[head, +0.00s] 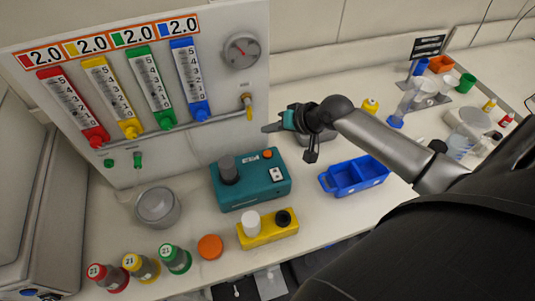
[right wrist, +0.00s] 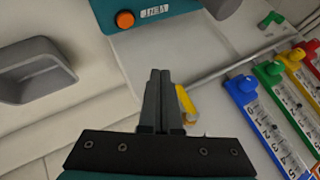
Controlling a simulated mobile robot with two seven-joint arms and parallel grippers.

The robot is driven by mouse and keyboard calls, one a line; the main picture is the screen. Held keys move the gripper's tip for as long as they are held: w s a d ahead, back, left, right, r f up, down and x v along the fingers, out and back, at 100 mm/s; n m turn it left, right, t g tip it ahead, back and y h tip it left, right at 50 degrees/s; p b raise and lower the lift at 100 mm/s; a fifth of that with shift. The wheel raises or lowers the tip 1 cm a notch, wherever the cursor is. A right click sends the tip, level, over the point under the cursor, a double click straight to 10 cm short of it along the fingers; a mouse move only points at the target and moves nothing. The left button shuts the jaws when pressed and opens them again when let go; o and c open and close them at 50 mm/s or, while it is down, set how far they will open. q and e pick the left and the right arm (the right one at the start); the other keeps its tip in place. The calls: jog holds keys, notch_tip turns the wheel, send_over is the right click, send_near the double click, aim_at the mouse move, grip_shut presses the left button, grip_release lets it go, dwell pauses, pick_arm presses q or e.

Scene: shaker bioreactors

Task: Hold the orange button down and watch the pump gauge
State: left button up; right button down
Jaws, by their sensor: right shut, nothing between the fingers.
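The teal pump box (head: 250,184) stands on the bench with an orange button (head: 267,154) on its top, near the back right corner. The button also shows in the right wrist view (right wrist: 125,20), uncovered. The round grey gauge (head: 242,50) with a red needle is on the upright panel; its reading is too small to tell. My right gripper (head: 266,128) is shut and empty, behind and above the box. In the right wrist view its fingertips (right wrist: 160,73) are apart from the button. My left gripper is not in view.
The panel (head: 203,158) carries several coloured flow tubes and a yellow-handled valve (head: 247,103) close to my right gripper. A blue crate (head: 354,177) is right of the box, a yellow holder (head: 268,231) in front. A grey tray (right wrist: 30,72) lies near the gripper. Capped bottles (head: 108,278) stand front left.

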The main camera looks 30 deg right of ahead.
jog(key=b, duration=0.6)
send_over(270, 157)
notch_tip(270, 157, down, 6)
jog(key=shift+r, duration=0.15)
jog(key=shift+f+b, duration=0.5)
jog(key=shift+f, duration=0.45)
dwell(0.7)
jog(key=shift+f, duration=0.15)
jog(key=shift+f, duration=0.3)
jog(key=shift+f, duration=0.5)
dwell(1.3)
jog(key=shift+r+p, duration=0.9)
jog(key=shift+p, duration=0.1)
